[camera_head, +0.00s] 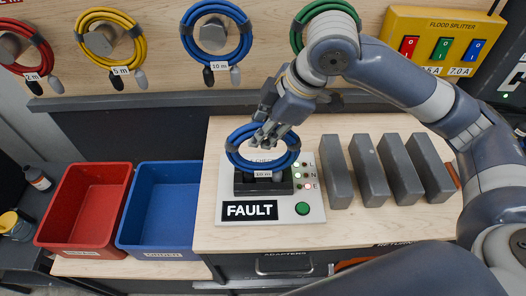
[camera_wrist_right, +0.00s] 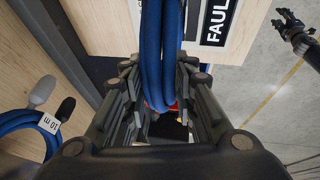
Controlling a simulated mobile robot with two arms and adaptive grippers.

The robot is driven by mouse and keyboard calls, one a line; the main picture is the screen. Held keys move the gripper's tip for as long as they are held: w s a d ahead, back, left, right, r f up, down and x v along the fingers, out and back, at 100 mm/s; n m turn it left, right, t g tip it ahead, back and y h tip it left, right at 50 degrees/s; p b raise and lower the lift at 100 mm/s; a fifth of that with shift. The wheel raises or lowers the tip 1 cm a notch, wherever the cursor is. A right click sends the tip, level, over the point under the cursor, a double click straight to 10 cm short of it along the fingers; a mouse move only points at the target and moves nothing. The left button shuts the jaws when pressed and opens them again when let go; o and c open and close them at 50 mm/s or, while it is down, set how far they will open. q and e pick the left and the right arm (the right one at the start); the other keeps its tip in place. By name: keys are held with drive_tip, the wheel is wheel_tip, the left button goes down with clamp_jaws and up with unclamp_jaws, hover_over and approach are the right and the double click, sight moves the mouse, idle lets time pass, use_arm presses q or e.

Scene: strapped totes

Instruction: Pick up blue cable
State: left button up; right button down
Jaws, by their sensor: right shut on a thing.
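A coiled blue cable (camera_head: 236,157) with a white 10 m tag is at the grey test station (camera_head: 312,214), over its black cradle (camera_head: 243,188). I cannot tell if the coil touches the cradle. My right gripper (camera_head: 268,137) is shut on the blue cable at the top of the coil. In the right wrist view the blue strands (camera_wrist_right: 160,50) run between its fingers (camera_wrist_right: 155,105). Another blue cable (camera_head: 188,42), also tagged 10 m, hangs on a wall peg. A dark gripper, apparently my left (camera_wrist_right: 292,28), shows small over the floor; its jaw state is unclear.
The station display (camera_head: 250,211) reads FAULT. Several grey blocks (camera_head: 370,172) stand right of it. A red bin (camera_head: 88,205) and a blue bin (camera_head: 160,205), both empty, are at left. Red (camera_head: 38,45), yellow (camera_head: 139,45) and green (camera_head: 297,38) cables hang on the wall.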

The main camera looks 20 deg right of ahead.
drive_tip(key=shift+w+r, duration=0.1)
drive_tip(key=shift+r, duration=0.05)
drive_tip(key=shift+w+r, duration=0.1)
drive_tip(key=shift+r, duration=0.45)
wheel_tip(320, 180, up, 2)
drive_tip(key=shift+r, duration=0.25)
drive_tip(key=s+d+r+b, duration=0.1)
drive_tip(key=s+d+b, duration=0.2)
drive_tip(key=s+b, duration=0.5)
drive_tip(key=s, duration=0.8)
drive_tip(key=shift+b, duration=0.4)
drive_tip(key=shift+r, duration=0.2)
